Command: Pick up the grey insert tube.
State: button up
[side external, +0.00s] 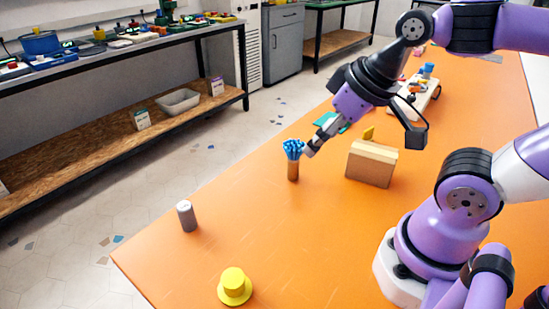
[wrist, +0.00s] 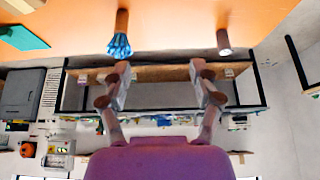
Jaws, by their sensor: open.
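The grey insert tube (side external: 187,216) stands upright on the orange table near its left edge. In the wrist view a short tube with a pale end (wrist: 224,42), apparently the same one, shows upper right, beyond the right finger. My gripper (side external: 313,146) is above the table, well to the right of and farther back than the tube. In the wrist view its two fingers (wrist: 158,84) are spread apart with nothing between them.
A brown holder with a blue bristly top (side external: 293,150) stands close to my fingertips. A cardboard-coloured box (side external: 371,164) sits right of it. A yellow hat-shaped piece (side external: 234,285) lies at the front. The table between holder and tube is clear.

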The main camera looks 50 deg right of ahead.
jog(key=g, duration=0.5)
send_over(184, 205)
jog(key=s+d, duration=0.1)
notch_tip(184, 205, down, 4)
jog(key=shift+m+g, duration=0.3)
jog(key=shift+m, duration=0.1)
jog(key=f, duration=0.3)
jog(key=a+f, duration=0.1)
jog(key=f, duration=0.1)
jog(key=shift+w+f, duration=0.25)
jog(key=shift+w, duration=0.05)
jog(key=f, duration=0.6)
jog(key=shift+w, duration=0.2)
jog(key=shift+c, duration=0.4)
grip_shut()
